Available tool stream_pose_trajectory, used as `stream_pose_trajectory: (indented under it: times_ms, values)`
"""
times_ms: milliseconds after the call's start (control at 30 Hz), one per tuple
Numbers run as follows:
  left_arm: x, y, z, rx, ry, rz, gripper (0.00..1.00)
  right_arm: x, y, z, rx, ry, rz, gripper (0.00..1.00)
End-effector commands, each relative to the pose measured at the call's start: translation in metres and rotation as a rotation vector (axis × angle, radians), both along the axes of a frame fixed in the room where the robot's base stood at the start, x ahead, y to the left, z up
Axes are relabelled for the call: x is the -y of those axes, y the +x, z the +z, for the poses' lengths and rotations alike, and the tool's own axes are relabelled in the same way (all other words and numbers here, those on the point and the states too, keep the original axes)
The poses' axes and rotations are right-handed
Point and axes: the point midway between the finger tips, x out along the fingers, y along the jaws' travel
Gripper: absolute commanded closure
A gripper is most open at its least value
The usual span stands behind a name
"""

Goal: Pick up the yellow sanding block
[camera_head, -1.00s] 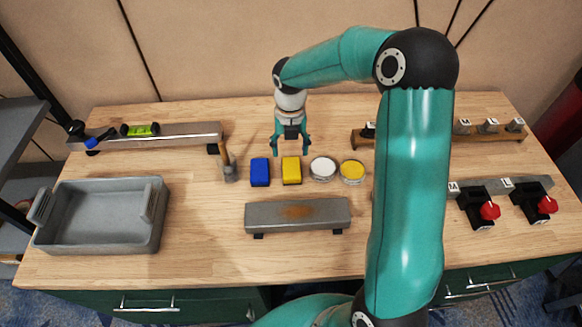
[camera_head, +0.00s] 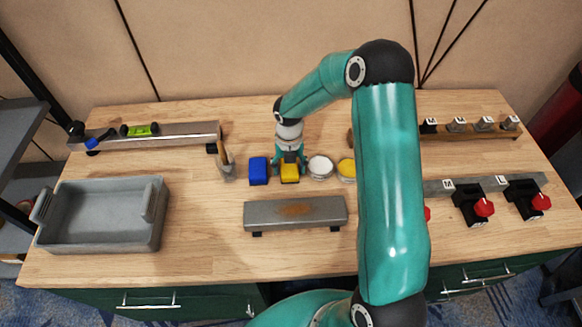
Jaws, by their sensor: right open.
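The yellow sanding block (camera_head: 289,175) lies on the wooden workbench, between a blue block (camera_head: 258,170) and a round white-topped tin (camera_head: 320,167). My right gripper (camera_head: 290,167) points down right at the yellow block, with its teal fingers at the block's far part. The fingers are open. They hide the far edge of the block, and I cannot tell whether they touch it. My left gripper is not in view.
A grey metal plate with a rusty patch (camera_head: 295,211) stands in front of the blocks. A yellow-topped tin (camera_head: 347,168) and a brush in a holder (camera_head: 226,165) are close by. A grey tray (camera_head: 105,240) stands at the left, red-knobbed clamps (camera_head: 483,208) at the right.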

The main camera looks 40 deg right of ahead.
Motion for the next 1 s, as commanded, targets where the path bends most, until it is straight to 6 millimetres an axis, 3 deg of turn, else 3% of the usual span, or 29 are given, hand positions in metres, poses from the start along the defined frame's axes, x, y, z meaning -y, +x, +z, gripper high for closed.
stream_pose_trajectory:
  times_ms: [67, 333, 767, 1000]
  values:
    - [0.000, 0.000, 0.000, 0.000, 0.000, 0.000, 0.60, 0.000, 0.000, 0.000, 0.000, 0.000, 0.000, 0.37]
    - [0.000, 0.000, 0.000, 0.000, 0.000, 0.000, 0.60, 0.000, 0.000, 0.000, 0.000, 0.000, 0.000, 0.81]
    - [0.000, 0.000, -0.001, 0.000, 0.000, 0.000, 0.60, 0.001, 0.000, 0.008, 0.002, -0.001, 0.000, 0.81]
    - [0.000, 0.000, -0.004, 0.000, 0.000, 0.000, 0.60, 0.002, 0.000, 0.038, 0.005, -0.003, -0.002, 0.81]
